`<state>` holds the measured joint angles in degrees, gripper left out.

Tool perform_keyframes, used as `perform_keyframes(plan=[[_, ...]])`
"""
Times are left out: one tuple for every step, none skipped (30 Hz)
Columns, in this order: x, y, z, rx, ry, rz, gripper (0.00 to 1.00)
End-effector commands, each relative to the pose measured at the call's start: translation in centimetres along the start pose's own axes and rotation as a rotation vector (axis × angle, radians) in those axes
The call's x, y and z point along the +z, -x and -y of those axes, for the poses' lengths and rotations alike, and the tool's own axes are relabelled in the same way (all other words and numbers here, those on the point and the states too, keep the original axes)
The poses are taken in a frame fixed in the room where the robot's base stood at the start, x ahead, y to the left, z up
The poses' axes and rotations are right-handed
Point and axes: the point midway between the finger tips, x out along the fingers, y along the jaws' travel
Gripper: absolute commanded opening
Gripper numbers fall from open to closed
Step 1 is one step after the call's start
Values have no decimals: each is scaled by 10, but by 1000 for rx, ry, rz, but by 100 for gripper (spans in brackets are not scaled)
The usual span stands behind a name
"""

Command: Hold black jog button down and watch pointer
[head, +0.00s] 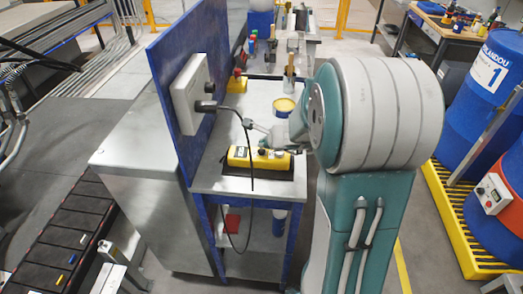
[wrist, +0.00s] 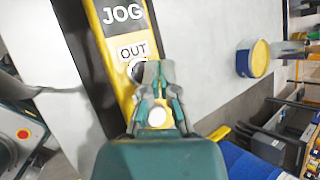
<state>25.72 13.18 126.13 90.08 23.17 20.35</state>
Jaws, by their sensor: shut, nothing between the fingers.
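The yellow jog box (head: 240,157) lies on the grey bench top in the head view. In the wrist view the jog box (wrist: 92,22) shows a black JOG label and a white OUT label. The black button (wrist: 138,71) is beside the OUT label, mostly hidden behind my fingers. My gripper (wrist: 153,70) is shut and empty, its fingertips over the button; I cannot tell whether they touch or press it. In the head view my gripper (head: 262,134) is above the box. No pointer is readable; a grey-white box (head: 190,94) on the blue panel shows no readable face.
The blue panel (head: 165,75) stands upright at the bench's left. A black cable (head: 247,140) hangs past the jog box. Blue drums (head: 485,90) stand on a yellow pallet at the right.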

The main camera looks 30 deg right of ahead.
Motion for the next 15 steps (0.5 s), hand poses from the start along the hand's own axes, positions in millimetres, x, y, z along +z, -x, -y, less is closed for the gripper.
perform_keyframes(plan=[[0, 0, 0, 0, 0, 0, 0], [0, 0, 0, 0, 0, 0, 0], [0, 0, 0, 0, -1, 0, 0], [-1, -1, -1, 0, -1, 0, 0], [-1, -1, -2, 0, -1, 0, 0], [-2, -2, -2, 1, -1, 0, 0], [-3, -3, -3, 1, -1, 0, 0], [-3, -4, -4, 1, -1, 0, 0], [-4, -4, -4, 1, -1, 0, 0], [-4, -4, -4, 1, -1, 0, 0], [-4, -4, -4, 0, 0, 0, 0], [-4, -4, -4, 0, 0, 0, 0], [-4, -4, -4, 0, 0, 0, 0], [-4, -4, -4, 0, 0, 0, 0], [-4, -4, -4, 0, 0, 0, 0]])
